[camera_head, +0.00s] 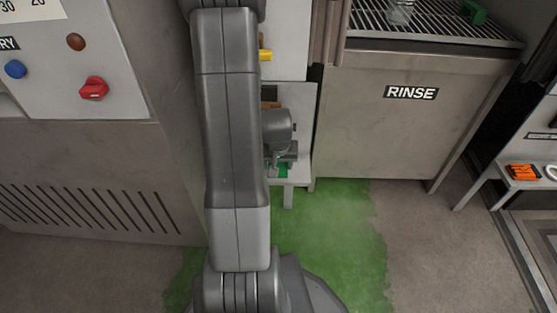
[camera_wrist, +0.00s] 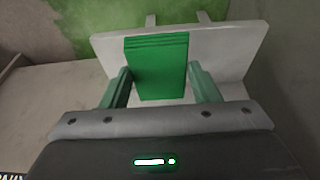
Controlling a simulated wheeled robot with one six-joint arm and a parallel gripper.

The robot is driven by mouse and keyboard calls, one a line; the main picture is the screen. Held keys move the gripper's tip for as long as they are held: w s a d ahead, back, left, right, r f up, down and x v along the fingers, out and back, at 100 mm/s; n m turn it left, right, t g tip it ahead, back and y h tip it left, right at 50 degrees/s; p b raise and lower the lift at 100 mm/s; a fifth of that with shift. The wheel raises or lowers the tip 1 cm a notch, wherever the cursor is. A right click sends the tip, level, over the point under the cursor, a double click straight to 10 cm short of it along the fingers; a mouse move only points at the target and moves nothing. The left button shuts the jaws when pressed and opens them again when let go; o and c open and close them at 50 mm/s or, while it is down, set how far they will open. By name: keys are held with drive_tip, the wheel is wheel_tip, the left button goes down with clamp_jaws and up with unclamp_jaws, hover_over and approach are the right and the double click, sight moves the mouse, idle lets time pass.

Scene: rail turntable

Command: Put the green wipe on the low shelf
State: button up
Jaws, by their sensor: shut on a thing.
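The green wipe (camera_wrist: 157,66) is a flat folded green block, seen in the wrist view between the two green fingers of my gripper (camera_wrist: 160,78). My gripper is shut on it. The wipe is over the white low shelf (camera_wrist: 225,50); I cannot tell whether it touches the shelf surface. In the head view the low shelf (camera_head: 303,174) stands between the grey cabinet and the rinse unit, partly hidden by my arm. My gripper (camera_head: 282,163) is over the shelf there, and only a bit of green shows.
The rinse unit (camera_head: 415,130) stands right of the shelf, with a clear glass (camera_head: 401,12) and a green object (camera_head: 475,12) on its grate. A cabinet with knobs (camera_head: 94,88) stands left. A bench (camera_head: 512,178) at right holds an orange item (camera_head: 523,171). Green floor (camera_head: 335,235) is clear.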

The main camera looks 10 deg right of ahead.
sight(279, 164)
drive_tip(key=w, duration=0.2)
drive_tip(key=w+d+f+b, duration=0.1)
drive_tip(key=w, duration=0.2)
drive_tip(key=shift+w+d+f, duration=0.25)
drive_tip(key=shift+w+d, duration=0.05)
wheel_tip(279, 164, down, 6)
drive_tip(key=b, duration=0.3)
drive_tip(key=shift+r, duration=0.15)
drive_tip(key=shift+w, duration=0.2)
drive_tip(key=o, duration=0.9)
